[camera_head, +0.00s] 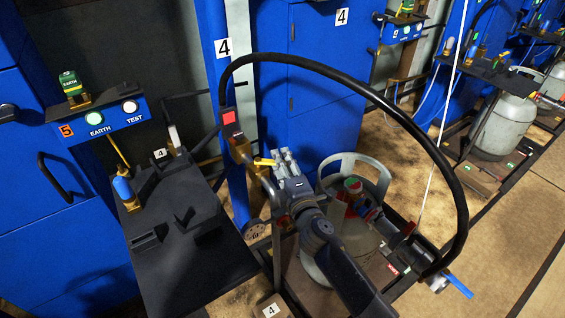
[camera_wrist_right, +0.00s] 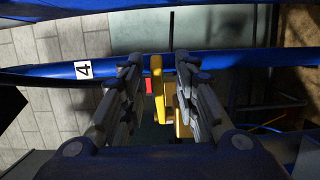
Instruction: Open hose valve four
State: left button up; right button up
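The yellow lever of the hose valve (camera_head: 264,162) points right from a brass fitting beside the blue post marked 4. A red square tag sits just above the fitting. My right gripper (camera_head: 284,160) is at the lever's free end in the head view. In the right wrist view my right gripper (camera_wrist_right: 159,64) is open, with the yellow lever (camera_wrist_right: 157,76) between its two fingers and a gap on both sides. Whether a finger touches the lever lower down is not clear. My left gripper is not in view.
A black hose (camera_head: 350,77) arcs from the valve over my right arm to a blue-levered coupling (camera_head: 458,285) at right. A gas cylinder (camera_head: 350,240) stands behind and below my arm. A black shelf (camera_head: 190,265) lies left; blue cabinets (camera_head: 310,60) stand behind.

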jog(key=v, duration=1.2)
